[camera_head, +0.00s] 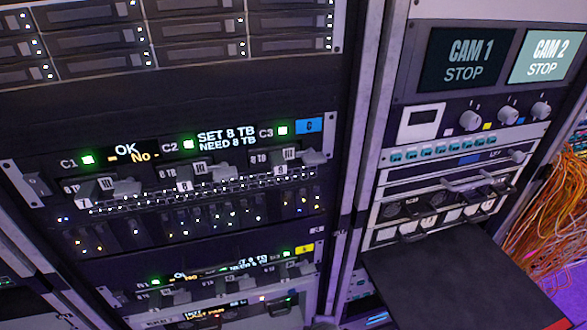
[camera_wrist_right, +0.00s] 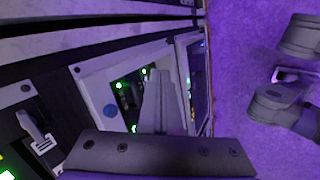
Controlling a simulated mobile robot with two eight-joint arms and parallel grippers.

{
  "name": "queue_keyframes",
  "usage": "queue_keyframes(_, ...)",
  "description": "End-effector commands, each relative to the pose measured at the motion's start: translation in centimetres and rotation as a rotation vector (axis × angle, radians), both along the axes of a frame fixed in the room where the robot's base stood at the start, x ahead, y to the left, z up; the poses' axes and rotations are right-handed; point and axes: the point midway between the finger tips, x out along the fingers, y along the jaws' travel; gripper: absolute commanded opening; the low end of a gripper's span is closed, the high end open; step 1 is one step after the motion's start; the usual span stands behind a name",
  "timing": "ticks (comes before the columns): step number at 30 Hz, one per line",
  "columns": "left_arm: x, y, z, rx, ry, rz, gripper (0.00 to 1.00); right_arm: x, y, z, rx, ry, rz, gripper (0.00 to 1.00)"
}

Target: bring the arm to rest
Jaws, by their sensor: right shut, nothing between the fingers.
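My right gripper (camera_wrist_right: 160,78) shows in the right wrist view, with its grey fingers together and nothing held between them. Its fingers point toward a rack face with green lights; I cannot tell how far off that face is. In the head view I see neither gripper clearly. My left gripper is in neither view.
In the head view, a rack unit with drive slots (camera_head: 200,185) and green lights stands at the left. A panel with CAM 1 and CAM 2 screens (camera_head: 465,60) is at the right, above a dark shelf (camera_head: 460,285) jutting forward. Orange cables (camera_head: 555,215) hang at the far right.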

Motion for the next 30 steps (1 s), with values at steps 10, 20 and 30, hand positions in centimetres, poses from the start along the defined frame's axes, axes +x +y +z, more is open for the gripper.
queue_keyframes(10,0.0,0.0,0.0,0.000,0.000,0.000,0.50,-8.5,-9.9,1.9,0.500,0.111,-0.948,0.00)
queue_keyframes(20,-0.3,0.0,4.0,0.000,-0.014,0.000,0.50,-12.5,-11.8,6.1,0.720,0.124,-1.340,0.00)
queue_keyframes(30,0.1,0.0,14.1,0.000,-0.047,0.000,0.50,-12.1,-11.8,16.1,0.738,0.097,-1.322,0.00)
